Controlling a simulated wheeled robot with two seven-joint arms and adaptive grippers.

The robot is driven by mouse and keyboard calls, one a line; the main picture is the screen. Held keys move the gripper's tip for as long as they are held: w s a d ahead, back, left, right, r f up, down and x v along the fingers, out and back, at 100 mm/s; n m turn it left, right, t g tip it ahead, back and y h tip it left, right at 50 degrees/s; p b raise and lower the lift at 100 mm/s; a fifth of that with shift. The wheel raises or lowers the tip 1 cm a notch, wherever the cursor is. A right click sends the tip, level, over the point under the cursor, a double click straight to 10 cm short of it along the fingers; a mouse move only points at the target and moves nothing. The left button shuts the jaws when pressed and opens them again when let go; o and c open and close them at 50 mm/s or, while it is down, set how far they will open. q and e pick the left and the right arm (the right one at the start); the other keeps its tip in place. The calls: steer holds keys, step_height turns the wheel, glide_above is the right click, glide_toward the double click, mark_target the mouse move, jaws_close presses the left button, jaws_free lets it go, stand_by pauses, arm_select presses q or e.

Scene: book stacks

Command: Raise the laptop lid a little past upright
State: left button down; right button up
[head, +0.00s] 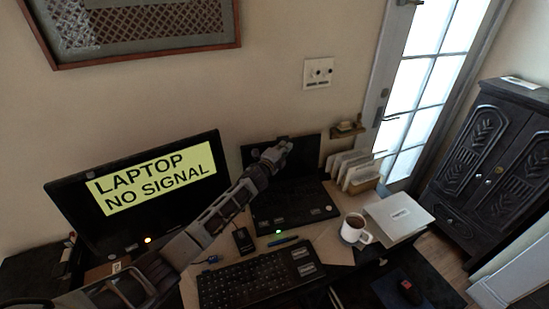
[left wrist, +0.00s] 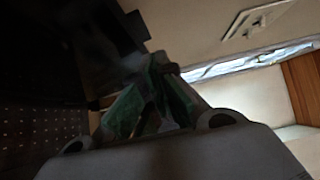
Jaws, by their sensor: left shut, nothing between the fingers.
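The black laptop stands open on the desk, its base (head: 290,207) flat and its dark lid (head: 309,155) raised behind it. The lid looks roughly upright; its exact angle is hard to tell. My left gripper (head: 284,148) reaches across from the left, in front of the lid, and hides part of it. Its fingers are shut and empty. In the left wrist view the gripper (left wrist: 152,88) shows close to a dark surface on the left, too dim to name surely. I cannot tell whether the fingers touch the lid. My right gripper is not in view.
A monitor (head: 150,191) reading "LAPTOP NO SIGNAL" stands left of the laptop. A mug (head: 355,229), a white closed device (head: 399,216) and a file holder (head: 362,184) are on the right.

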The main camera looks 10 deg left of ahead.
arm_select(q)
steer(key=v, duration=0.9)
steer(key=shift+r, duration=0.45)
steer(key=shift+d, duration=0.1)
stand_by(0.4)
